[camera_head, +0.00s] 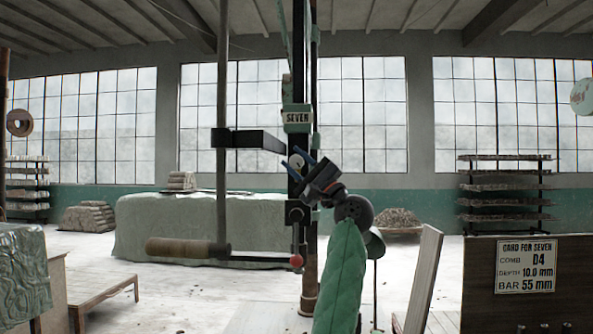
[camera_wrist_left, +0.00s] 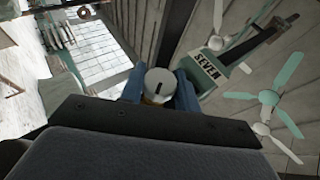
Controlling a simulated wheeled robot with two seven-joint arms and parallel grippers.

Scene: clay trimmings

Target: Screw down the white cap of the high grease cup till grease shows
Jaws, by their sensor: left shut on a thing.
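The white cap (camera_wrist_left: 159,82) of the grease cup has a dark line on its top. It sits between the two blue fingers of my left gripper (camera_wrist_left: 160,92), which is shut on it. A little brass colour (camera_wrist_left: 153,100) shows just below the cap. In the head view the pale cap (camera_head: 296,158) is small, high on the dark machine post, with my left gripper (camera_head: 293,161) around it from the right. The cup's lower part is mostly hidden; I cannot make out grease. My right gripper is not in view.
A green "SEVEN" plate (camera_head: 297,117) is just above the cup. A dark bracket (camera_head: 250,140) juts left, and a lever with a wooden handle (camera_head: 185,248) lies below. A card board (camera_head: 527,265) stands at the right, reading comb D4, depth 10.0 mm, bar 55 mm.

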